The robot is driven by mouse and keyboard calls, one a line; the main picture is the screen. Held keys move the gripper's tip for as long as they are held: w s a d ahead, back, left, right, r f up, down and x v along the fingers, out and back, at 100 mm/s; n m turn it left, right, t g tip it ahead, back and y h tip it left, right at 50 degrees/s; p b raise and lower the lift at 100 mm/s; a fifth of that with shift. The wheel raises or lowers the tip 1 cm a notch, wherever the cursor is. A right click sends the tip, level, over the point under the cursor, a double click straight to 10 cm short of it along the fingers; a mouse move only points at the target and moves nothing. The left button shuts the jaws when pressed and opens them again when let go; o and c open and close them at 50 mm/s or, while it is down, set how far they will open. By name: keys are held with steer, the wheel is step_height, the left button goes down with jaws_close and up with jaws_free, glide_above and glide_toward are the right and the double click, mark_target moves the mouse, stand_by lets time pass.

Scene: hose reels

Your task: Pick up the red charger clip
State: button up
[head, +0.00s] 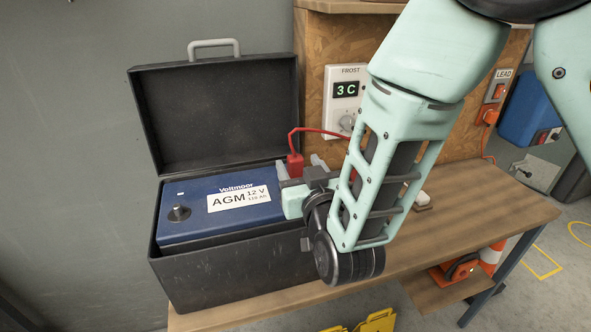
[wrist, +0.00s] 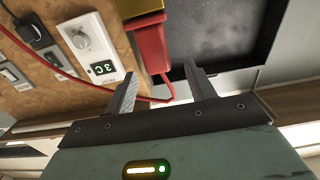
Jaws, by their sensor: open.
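The red charger clip (head: 295,165) stands at the back right corner of the blue battery (head: 190,222), with a red cable rising from it toward the right. In the wrist view the red clip (wrist: 151,45) is ahead of the fingertips, roughly between them and nearer the left finger. My gripper (head: 296,168) is close beside the clip in the head view; its fingers are partly hidden by the wrist. In the wrist view my gripper (wrist: 161,82) is open with nothing between its fingers. The clip's lower end on the battery is hard to make out.
The battery sits in an open black box (head: 235,275) with its lid raised behind. A panel with a FROST thermostat (head: 346,101) reading 3 C stands right of the box. The wooden bench (head: 450,225) is mostly clear at right.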

mark_target(294, 155)
steer(key=p+x, duration=0.3)
steer(key=x, duration=0.1)
steer(key=shift+w+r, duration=0.2)
steer(key=shift+w, duration=0.1)
steer(key=shift+w+a+f, duration=0.15)
steer(key=shift+w, duration=0.35)
steer(key=c, duration=1.1)
